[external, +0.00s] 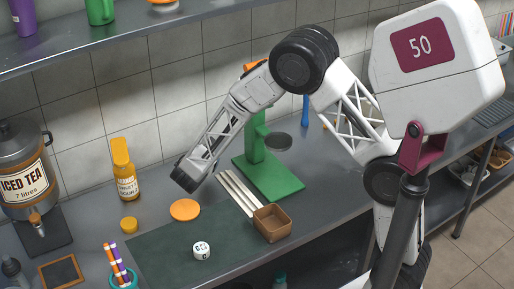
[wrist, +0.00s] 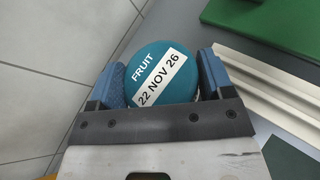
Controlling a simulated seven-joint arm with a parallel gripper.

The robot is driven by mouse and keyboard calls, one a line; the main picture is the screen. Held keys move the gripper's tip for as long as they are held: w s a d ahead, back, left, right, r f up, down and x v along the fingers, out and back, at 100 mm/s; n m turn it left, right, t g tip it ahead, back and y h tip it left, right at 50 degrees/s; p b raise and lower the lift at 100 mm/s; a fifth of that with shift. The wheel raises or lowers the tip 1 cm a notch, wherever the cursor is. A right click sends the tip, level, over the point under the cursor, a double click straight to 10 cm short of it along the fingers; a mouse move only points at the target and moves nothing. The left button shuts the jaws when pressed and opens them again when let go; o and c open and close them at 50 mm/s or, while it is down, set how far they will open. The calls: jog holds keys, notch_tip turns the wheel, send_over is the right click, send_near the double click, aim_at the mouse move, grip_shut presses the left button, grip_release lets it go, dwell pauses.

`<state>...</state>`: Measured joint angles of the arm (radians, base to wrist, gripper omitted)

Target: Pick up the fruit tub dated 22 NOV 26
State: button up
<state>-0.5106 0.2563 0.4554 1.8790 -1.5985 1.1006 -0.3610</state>
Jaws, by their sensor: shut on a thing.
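In the external view my gripper (external: 184,181) is above the counter, between the orange-capped bottle and the green press. The tub cannot be made out in that view.
A green press (external: 268,178) stands behind pale strips (external: 238,193) on the counter. A brown open box (external: 272,223), orange disc (external: 185,210), white die-like object (external: 202,251), orange-capped bottle (external: 124,172) and iced tea dispenser (external: 22,170) also stand there. The dark mat (external: 165,255) has free room.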

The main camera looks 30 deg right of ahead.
jog(key=s+d, duration=0.3)
jog(key=s, duration=0.6)
jog(key=shift+s+r, duration=0.15)
jog(key=shift+r, duration=0.3)
